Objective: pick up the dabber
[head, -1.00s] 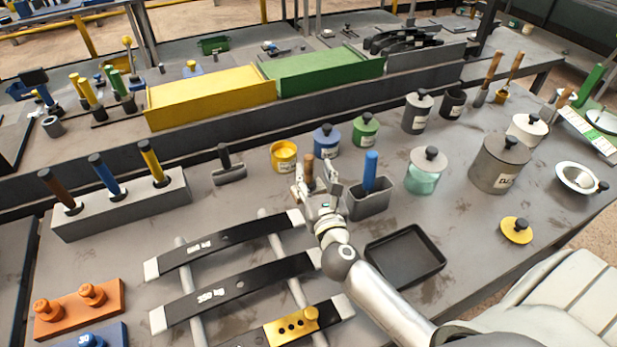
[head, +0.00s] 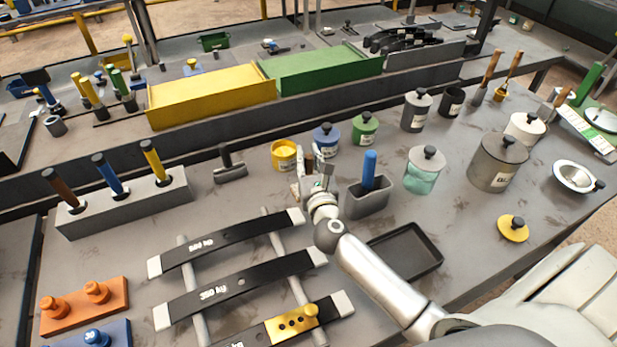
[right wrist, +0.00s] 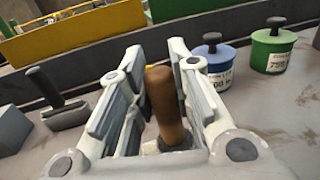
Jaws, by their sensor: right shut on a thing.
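The dabber's brown wooden handle (right wrist: 165,105) stands upright between the fingers of my right gripper (right wrist: 157,57) in the right wrist view. In the head view the dabber (head: 309,163) shows only as a small brown piece between the fingers of my right gripper (head: 315,167). The right gripper is shut on it. The dabber's lower end is mostly hidden by the gripper, and I cannot tell whether it touches the table. My left gripper is not in view.
A grey holder with a blue handle (head: 369,170) stands just right of the gripper. A yellow pot (head: 285,158) and a blue lidded pot (head: 327,142) are close behind. A black tray (head: 437,262) and dark leaf springs (head: 235,285) lie nearer.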

